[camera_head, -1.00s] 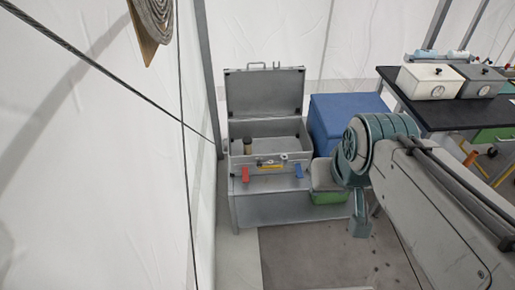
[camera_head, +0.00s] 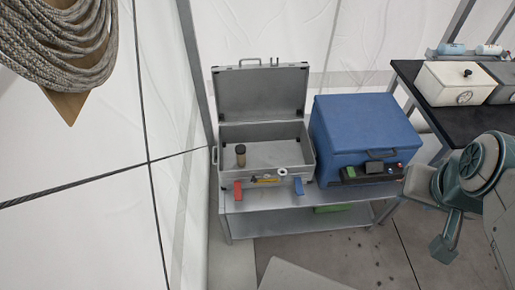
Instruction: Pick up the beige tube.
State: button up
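A small upright tube (camera_head: 241,156), beige-brown with a dark top, stands inside an open grey metal case (camera_head: 288,160), near its left side. The case's lid is raised at the back. The case sits on a grey metal bench (camera_head: 262,198). My arm shows at the right edge as teal and pale links, well apart from the tube. I cannot make out gripper fingers in the picture.
A blue box (camera_head: 364,128) stands right of the case. A dark table (camera_head: 452,118) with a white box (camera_head: 457,84) is at the right. Coiled rope (camera_head: 62,42) hangs at upper left, beside the tent wall. Some floor before the bench is clear.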

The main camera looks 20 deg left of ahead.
aim_at(240, 159)
jog(key=u, duration=0.15)
jog(key=i, duration=0.65)
jog(key=u, duration=0.9)
jog(key=i, duration=0.35)
jog(key=u, duration=0.25)
